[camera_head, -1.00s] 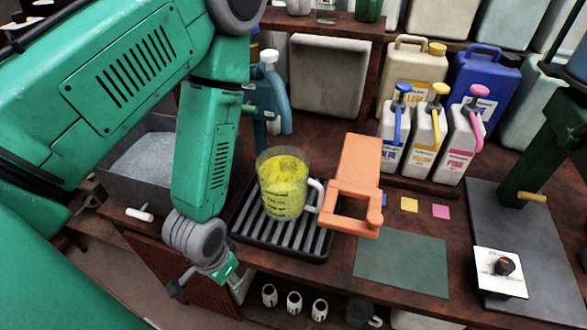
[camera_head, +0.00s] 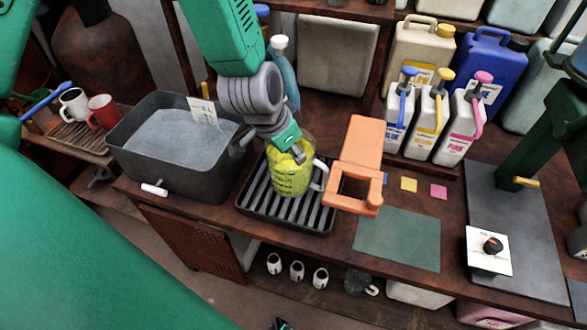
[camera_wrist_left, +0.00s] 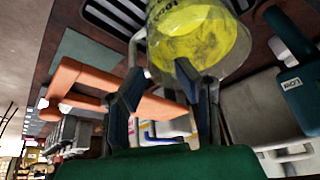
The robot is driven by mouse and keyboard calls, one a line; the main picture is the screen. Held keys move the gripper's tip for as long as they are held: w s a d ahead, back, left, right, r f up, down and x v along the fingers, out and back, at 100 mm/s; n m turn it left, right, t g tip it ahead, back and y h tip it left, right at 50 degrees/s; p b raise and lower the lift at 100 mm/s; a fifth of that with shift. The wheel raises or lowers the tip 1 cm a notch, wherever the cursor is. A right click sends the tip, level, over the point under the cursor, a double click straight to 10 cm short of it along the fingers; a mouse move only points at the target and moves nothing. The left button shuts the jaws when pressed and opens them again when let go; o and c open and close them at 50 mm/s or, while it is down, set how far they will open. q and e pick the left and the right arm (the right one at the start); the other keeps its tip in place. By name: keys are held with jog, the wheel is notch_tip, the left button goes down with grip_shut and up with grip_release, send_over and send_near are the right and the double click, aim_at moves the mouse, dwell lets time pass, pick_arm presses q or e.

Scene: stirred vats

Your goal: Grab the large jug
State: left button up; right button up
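The large jug (camera_head: 292,178) is clear, holds yellow contents and has a pale handle on its right side. It stands upright on a black slatted tray (camera_head: 247,203).
An orange clamp-like piece (camera_head: 361,150) stands close to the right of the jug's handle. A grey basin (camera_head: 160,174) is to the left. White pump bottles (camera_head: 431,120) stand behind right. A green mat (camera_head: 398,238) lies clear in front right.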

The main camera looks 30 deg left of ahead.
aim_at(310, 172)
pick_arm(q)
jog(key=x, duration=0.5)
jog(key=d+x, duration=0.1)
jog(key=x, duration=0.1)
jog(key=shift+w+d+f, duration=0.1)
jog(key=shift+w+d, duration=0.05)
jog(key=shift+c, duration=0.3)
grip_shut()
